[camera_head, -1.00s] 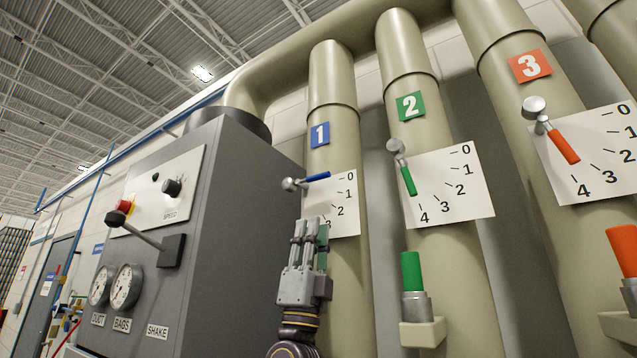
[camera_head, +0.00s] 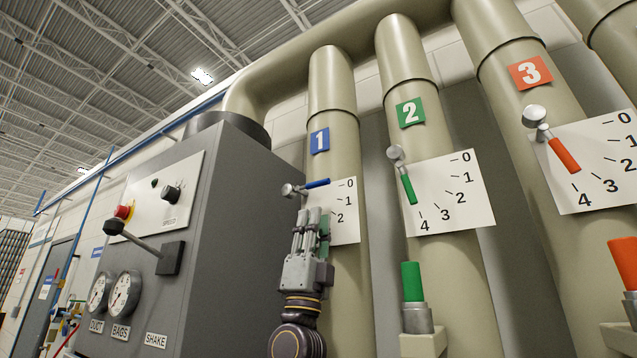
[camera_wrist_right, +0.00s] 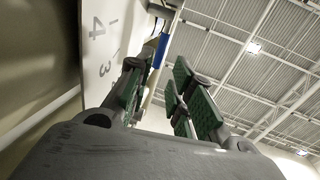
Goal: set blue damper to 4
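The blue damper lever (camera_head: 317,184) on pipe 1 has a silver pivot and a blue handle pointing right, near 0 on its white scale plate (camera_head: 346,223). The plate's lower marks are hidden behind my right gripper in the head view. My right gripper (camera_head: 312,213) points up just below the lever. In the right wrist view the blue handle (camera_wrist_right: 160,52) shows beyond and between the open fingers (camera_wrist_right: 155,85), apart from them. The fingers have green pads with nothing between them. My left gripper is not in view.
The green lever (camera_head: 408,188) on pipe 2 points near 4, as does the orange lever (camera_head: 563,155) on pipe 3. A grey control cabinet (camera_head: 225,240) with a protruding handle stands left of my right arm.

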